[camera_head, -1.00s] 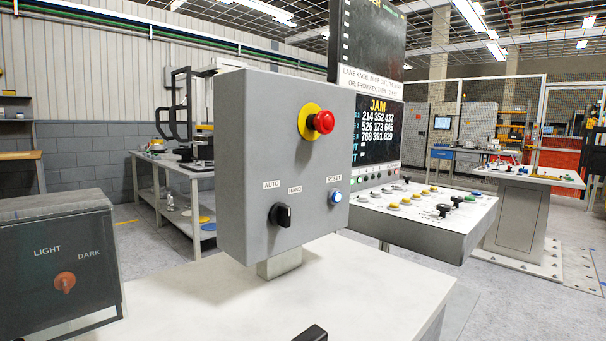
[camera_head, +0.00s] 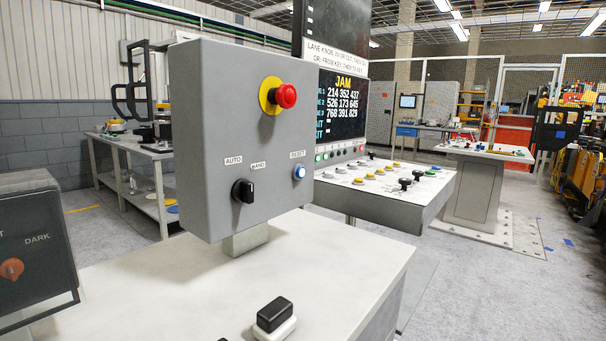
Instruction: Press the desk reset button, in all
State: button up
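A grey control box (camera_head: 215,120) stands on a short post on a white desk (camera_head: 170,285). On its front, at the lower right, is a round blue button (camera_head: 299,172) with a light ring, under a RESET label (camera_head: 298,154). To its left is a black selector knob (camera_head: 243,191) by the AUTO and HAND labels. A red mushroom button (camera_head: 285,95) on a yellow ring sits above. My gripper is not in view, and nothing touches the blue button.
A black block on a white base (camera_head: 275,315) sits at the desk's front. A dark box with an orange knob (camera_head: 12,269) is at left. Behind is a console (camera_head: 400,215) with several buttons and a JAM screen (camera_head: 343,105).

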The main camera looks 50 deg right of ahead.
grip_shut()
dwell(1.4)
